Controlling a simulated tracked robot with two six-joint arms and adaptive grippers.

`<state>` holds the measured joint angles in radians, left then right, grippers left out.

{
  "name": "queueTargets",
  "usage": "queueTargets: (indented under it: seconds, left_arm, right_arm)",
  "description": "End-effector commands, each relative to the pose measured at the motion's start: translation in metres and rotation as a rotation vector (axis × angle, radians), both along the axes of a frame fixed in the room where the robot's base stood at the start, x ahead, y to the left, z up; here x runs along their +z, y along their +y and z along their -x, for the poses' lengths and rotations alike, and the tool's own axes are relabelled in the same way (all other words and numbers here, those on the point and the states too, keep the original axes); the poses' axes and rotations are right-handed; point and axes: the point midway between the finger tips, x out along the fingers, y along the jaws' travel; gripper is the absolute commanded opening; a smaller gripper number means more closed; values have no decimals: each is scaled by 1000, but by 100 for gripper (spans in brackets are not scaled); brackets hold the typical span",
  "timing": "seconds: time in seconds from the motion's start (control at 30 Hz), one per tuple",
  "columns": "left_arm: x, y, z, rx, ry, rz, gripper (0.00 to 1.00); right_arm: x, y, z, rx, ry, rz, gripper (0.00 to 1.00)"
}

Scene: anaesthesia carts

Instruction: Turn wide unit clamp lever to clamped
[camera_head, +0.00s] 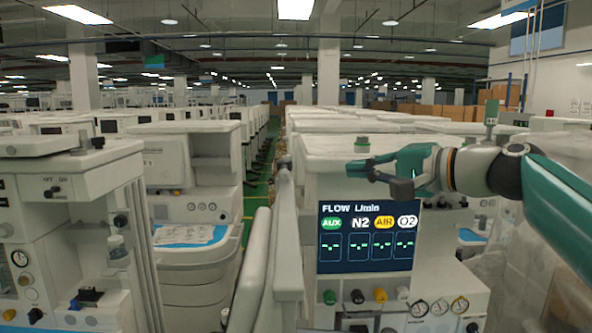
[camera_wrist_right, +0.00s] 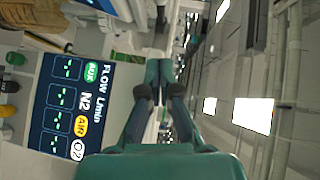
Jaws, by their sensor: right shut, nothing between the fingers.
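A wide white anaesthesia cart (camera_head: 450,275) with a dark flow display (camera_head: 367,238) stands right of centre in the head view. The display also shows in the wrist view (camera_wrist_right: 72,110), turned on its side. My right gripper (camera_head: 362,170) comes in from the right, in front of the cart's upper part and above the display. In the wrist view its fingertips (camera_wrist_right: 158,75) meet, with nothing between them. A small grey-green knob (camera_head: 362,144) sits on the cart top, just behind the gripper; I cannot tell whether it touches. I cannot make out the clamp lever for certain. My left gripper is out of view.
Gauges (camera_head: 440,306) and coloured knobs (camera_head: 380,295) line the cart below the display. Another cart (camera_head: 75,190) stands at the left, with one (camera_head: 195,180) behind it. A green-floored aisle (camera_head: 258,185) runs between the rows. Clear wrapping hangs at the right.

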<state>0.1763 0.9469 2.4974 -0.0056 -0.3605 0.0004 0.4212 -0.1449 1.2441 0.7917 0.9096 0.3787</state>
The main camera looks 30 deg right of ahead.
Motion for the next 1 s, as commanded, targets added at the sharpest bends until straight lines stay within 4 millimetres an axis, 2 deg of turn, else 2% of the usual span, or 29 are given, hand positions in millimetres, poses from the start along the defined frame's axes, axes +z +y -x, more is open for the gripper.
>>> queueTargets:
  seconds: [0.17, 0.6, 0.8, 1.0]
  left_arm:
    - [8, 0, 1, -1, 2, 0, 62]
    - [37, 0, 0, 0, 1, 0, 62]
    - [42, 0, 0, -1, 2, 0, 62]
    - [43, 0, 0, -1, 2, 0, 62]
  right_arm:
    - [0, -2, -9, -15, -1, 0, 0]
    - [-12, 15, -87, -24, 2, 0, 0]
    - [-18, 37, -98, -25, 0, 1, 0]
    - [-21, 44, -103, -28, 0, 1, 0]
